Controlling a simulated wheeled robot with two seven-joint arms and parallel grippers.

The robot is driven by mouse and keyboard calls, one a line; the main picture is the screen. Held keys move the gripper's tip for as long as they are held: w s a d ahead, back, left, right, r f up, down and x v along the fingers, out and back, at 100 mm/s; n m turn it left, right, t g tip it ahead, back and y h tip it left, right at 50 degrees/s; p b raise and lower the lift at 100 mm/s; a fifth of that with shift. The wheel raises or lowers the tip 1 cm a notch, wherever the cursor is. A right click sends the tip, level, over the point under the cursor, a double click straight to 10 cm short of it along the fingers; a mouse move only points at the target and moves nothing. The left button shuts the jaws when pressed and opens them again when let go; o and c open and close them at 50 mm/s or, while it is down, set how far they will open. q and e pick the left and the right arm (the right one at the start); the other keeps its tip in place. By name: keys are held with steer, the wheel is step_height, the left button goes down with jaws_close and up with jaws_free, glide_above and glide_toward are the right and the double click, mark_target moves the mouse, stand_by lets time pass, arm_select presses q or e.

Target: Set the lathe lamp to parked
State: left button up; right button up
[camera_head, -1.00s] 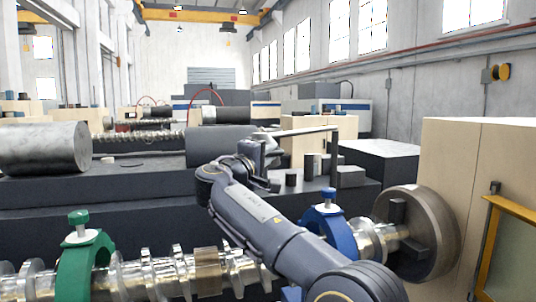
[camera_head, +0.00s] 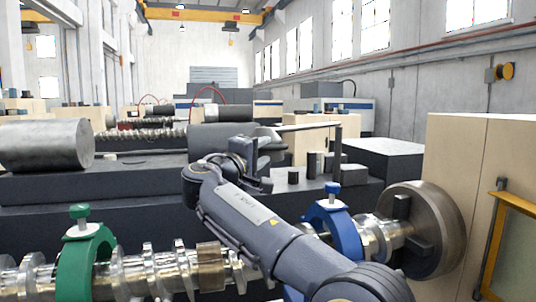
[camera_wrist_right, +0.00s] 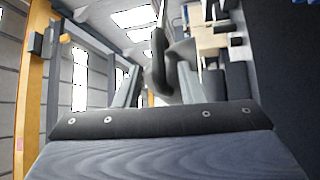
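The lathe lamp shows in the head view as a thin grey arm (camera_head: 305,128) that runs level from a dark upright post (camera_head: 338,148) leftward to my right gripper. Its head is mostly hidden behind the gripper. My right gripper (camera_head: 266,150) is at the left end of that arm, above the dark lathe bed. In the right wrist view, the two light grey fingers (camera_wrist_right: 160,92) stand apart. A dark rounded lamp part (camera_wrist_right: 158,65) shows between them, with a gap to the left finger; contact with the right finger is unclear. My left gripper is out of view.
A large crankshaft-like shaft lies in front, with a green clamp (camera_head: 84,252) and a blue clamp (camera_head: 342,232). A round chuck (camera_head: 432,230) and beige cabinet (camera_head: 470,165) stand at right. Small dark blocks (camera_head: 313,165) sit near the post. A metal cylinder (camera_head: 45,145) lies at left.

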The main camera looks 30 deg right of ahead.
steer(key=shift+b+v, duration=0.5)
steer(key=shift+v, duration=1.75)
steer(key=s+d+f+g+y, duration=0.1)
steer(key=s+d+f+y, duration=0.2)
steer(key=f, duration=0.4)
steer(key=s+d+f+g+y, duration=0.1)
steer(key=s+d+f+y, duration=0.1)
steer(key=s+f+y, duration=0.45)
steer(key=s+d+f+g+y, duration=0.1)
steer(key=s+d+f, duration=0.15)
steer(key=f, duration=0.65)
steer(key=s+a+f+m+y, duration=0.3)
steer(key=s+a+f+y, duration=0.2)
steer(key=s+a+f, duration=0.3)
steer(key=s+a+f+m+g+y, duration=0.1)
steer(key=s+a+f+m+y, duration=0.2)
steer(key=s+a+f, duration=0.6)
steer(key=s+f+y, duration=0.1)
steer(key=s+y, duration=0.1)
steer(key=s, duration=0.2)
steer(key=shift+s, duration=0.25)
